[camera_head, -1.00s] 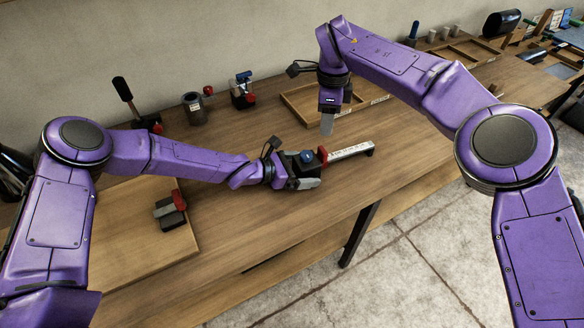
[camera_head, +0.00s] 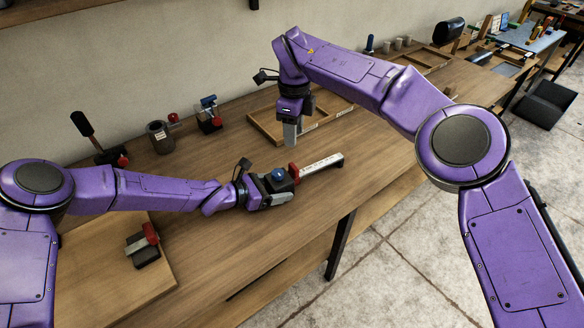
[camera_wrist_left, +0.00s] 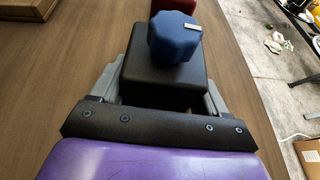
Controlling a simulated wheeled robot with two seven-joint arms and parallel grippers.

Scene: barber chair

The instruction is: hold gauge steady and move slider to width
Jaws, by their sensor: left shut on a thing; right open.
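The gauge lies on the wooden workbench. Its white ruled bar (camera_head: 320,164) runs up and right to a dark end stop. The red slider (camera_head: 293,172) sits at the near end of the bar, beside the black block with the blue knob (camera_head: 278,174). My left gripper (camera_head: 274,197) is shut on the black block; in the left wrist view its grey fingers flank the block (camera_wrist_left: 165,82), with the blue knob (camera_wrist_left: 174,37) on top and the red slider (camera_wrist_left: 187,5) beyond. My right gripper (camera_head: 290,135) is open, pointing down above the bench, behind the gauge and apart from it.
A wooden tray (camera_head: 262,130) lies behind the right gripper. A grey cylinder (camera_head: 160,137), a blue-handled tool (camera_head: 209,113) and a black-handled tool (camera_head: 84,124) stand at the back left. A red-and-black block (camera_head: 143,247) rests on a board at the front left. The bench's front edge is close to the gauge.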

